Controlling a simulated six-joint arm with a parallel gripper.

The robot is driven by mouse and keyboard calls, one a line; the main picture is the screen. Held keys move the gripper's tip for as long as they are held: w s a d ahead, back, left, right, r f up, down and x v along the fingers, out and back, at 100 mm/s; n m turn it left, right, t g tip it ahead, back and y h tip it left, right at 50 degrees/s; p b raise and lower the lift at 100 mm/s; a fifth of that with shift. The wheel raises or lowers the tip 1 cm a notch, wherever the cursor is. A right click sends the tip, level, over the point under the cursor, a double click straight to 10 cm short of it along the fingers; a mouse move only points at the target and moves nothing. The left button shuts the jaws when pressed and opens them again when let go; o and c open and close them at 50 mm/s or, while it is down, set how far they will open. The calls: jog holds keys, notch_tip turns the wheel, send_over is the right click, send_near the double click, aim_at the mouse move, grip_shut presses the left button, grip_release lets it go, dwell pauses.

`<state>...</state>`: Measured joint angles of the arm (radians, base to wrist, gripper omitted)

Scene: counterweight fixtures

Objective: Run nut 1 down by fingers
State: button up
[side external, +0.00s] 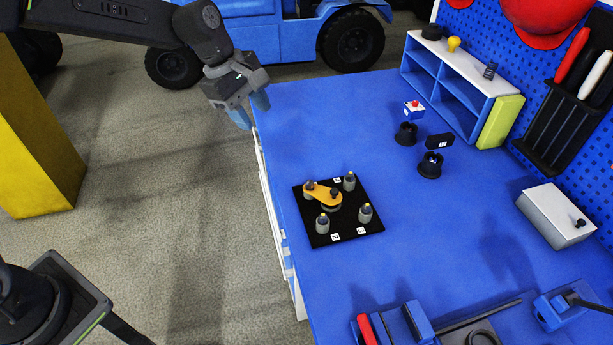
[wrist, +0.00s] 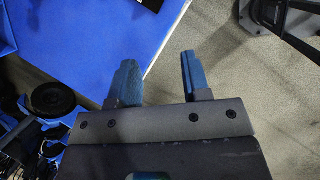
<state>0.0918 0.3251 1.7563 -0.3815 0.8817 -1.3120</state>
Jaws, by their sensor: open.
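A black square fixture plate (side external: 340,229) lies on the blue table (side external: 300,120) near its left edge. Several grey posts with small tips stand near its corners, with numbered white labels beside them. The nuts are too small to tell apart, and I cannot tell which post bears nut 1. A yellow-orange arm piece (side external: 322,194) with dark knobs lies across the back left of the plate. My gripper (side external: 252,112) is up at the table's far left corner, well away from the plate. In the wrist view my gripper (wrist: 159,75) has its two blue fingers apart with nothing between them.
Black cups (side external: 430,166) and a small red-topped box (side external: 413,108) stand right of the plate. A blue-and-white shelf (side external: 460,85) and a white box (side external: 555,215) stand at the right. Tools lie along the front edge. The table between gripper and plate is clear.

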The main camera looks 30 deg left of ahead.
aim_at(310, 183)
jog(key=w+d+f+n, duration=0.1)
jog(key=w+d+f, duration=0.1)
jog(key=f, duration=0.4)
jog(key=w+d+f+n, duration=0.2)
jog(key=d+f, duration=0.1)
jog(key=f, duration=0.4)
jog(key=w+d+f+n+g, duration=0.1)
jog(key=w+d+f, duration=0.1)
jog(key=f, duration=0.4)
jog(key=shift+w+d+f+n+h, duration=0.25)
jog(key=shift+w+d+n+h, duration=0.05)
jog(key=shift+d, duration=0.1)
jog(key=shift+c, duration=0.4)
grip_shut()
